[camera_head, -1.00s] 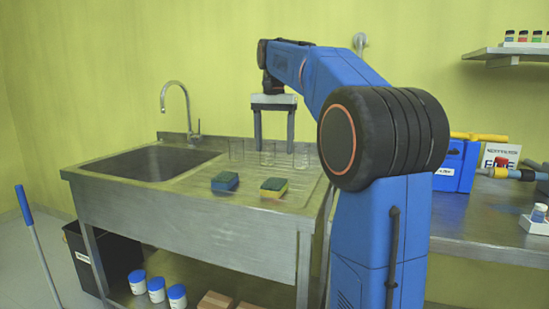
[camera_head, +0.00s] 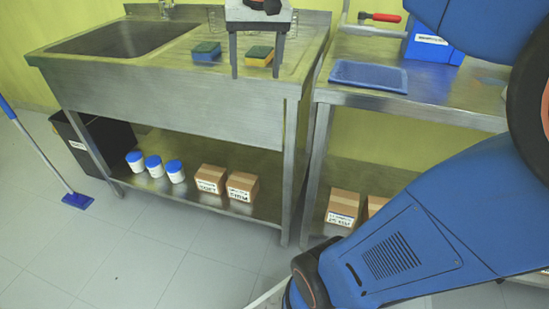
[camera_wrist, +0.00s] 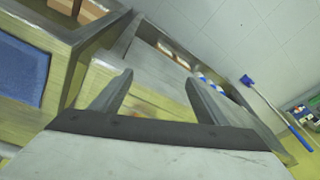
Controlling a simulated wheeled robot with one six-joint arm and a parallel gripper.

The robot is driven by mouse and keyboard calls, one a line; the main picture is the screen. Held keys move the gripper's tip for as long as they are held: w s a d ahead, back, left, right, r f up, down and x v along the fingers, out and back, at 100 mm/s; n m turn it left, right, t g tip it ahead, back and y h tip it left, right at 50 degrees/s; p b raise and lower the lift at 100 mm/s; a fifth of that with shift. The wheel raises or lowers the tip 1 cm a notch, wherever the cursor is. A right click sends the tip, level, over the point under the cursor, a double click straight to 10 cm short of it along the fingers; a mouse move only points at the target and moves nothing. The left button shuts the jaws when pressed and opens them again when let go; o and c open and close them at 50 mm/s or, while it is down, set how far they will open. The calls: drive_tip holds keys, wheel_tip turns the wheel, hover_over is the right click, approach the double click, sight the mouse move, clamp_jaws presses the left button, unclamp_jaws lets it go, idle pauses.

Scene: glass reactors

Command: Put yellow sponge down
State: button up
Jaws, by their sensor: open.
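The yellow sponge (camera_head: 259,56), with a dark green top, lies on the steel drainboard (camera_head: 180,62) of the sink counter near its front edge. A blue sponge (camera_head: 206,52) with a green top lies just left of it. My gripper (camera_head: 256,76) points down, its fingers apart; in the head view they appear to either side of the yellow sponge. I cannot tell the exact gap between fingers and sponge. The wrist view shows the open fingers (camera_wrist: 158,92) with nothing clearly held; I cannot make out the sponge there.
The sink basin (camera_head: 120,38) is at left. A side bench at right carries a blue tray (camera_head: 369,76) and a blue box (camera_head: 433,45). White jars with blue lids (camera_head: 154,166) and cardboard boxes (camera_head: 242,187) stand on the lower shelf. A blue mop (camera_head: 76,200) stands at far left.

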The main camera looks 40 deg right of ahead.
drive_tip(key=s+a+f+n+t, duration=0.1)
drive_tip(key=s+a+f+n, duration=0.1)
drive_tip(key=s+f, duration=0.5)
drive_tip(key=s+a+f+n+t, duration=0.1)
drive_tip(key=s+a+f+n, duration=0.2)
drive_tip(key=s+f, duration=0.5)
wheel_tip(320, 180, down, 4)
drive_tip(key=shift+s+a+f, duration=0.1)
drive_tip(key=shift+s+a, duration=0.05)
drive_tip(key=shift+a, duration=0.05)
